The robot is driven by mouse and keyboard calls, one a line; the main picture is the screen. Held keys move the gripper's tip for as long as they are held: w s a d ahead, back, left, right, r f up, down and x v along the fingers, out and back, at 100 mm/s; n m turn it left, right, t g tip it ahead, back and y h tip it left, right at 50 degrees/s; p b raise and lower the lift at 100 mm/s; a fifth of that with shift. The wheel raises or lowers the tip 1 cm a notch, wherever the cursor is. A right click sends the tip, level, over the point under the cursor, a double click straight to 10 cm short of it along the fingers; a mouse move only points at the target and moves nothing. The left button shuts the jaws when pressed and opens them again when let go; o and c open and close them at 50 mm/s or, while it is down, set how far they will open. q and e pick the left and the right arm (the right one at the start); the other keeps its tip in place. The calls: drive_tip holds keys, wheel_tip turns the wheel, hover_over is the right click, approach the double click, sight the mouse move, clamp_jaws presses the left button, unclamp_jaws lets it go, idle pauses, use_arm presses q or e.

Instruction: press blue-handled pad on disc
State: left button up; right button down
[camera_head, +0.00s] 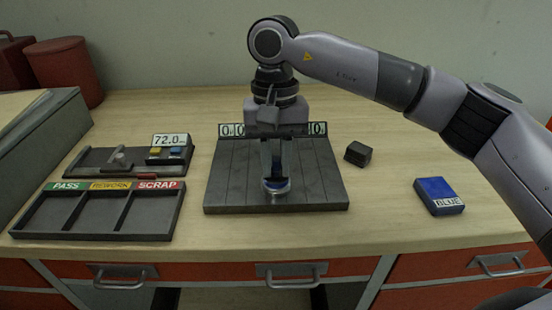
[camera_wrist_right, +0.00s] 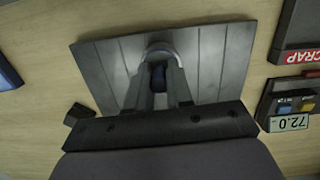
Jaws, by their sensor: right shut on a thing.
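My right gripper (camera_head: 275,178) points down over the dark grooved plate (camera_head: 235,185) and is shut on the blue-handled pad (camera_head: 276,184). In the right wrist view the pad's blue handle (camera_wrist_right: 158,76) sits between the fingers (camera_wrist_right: 158,84). A round, pale metal rim (camera_wrist_right: 162,48) shows around and beyond the fingertips, low over the plate. I cannot tell whether this rim is the pad's or the disc's, nor whether pad and disc touch. My left gripper is not in view.
A tray (camera_head: 97,235) marked PASS, REWORK and SCRAP stands at left. Behind it is a gauge fixture reading 72.0 (camera_head: 170,140). A small dark block (camera_head: 358,153) and a blue box labelled BLUE (camera_head: 438,196) lie to the right. Table between plate and blue box is mostly clear.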

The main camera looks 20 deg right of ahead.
drive_tip(key=shift+r+p, duration=2.35)
drive_tip(key=shift+r, duration=1.15)
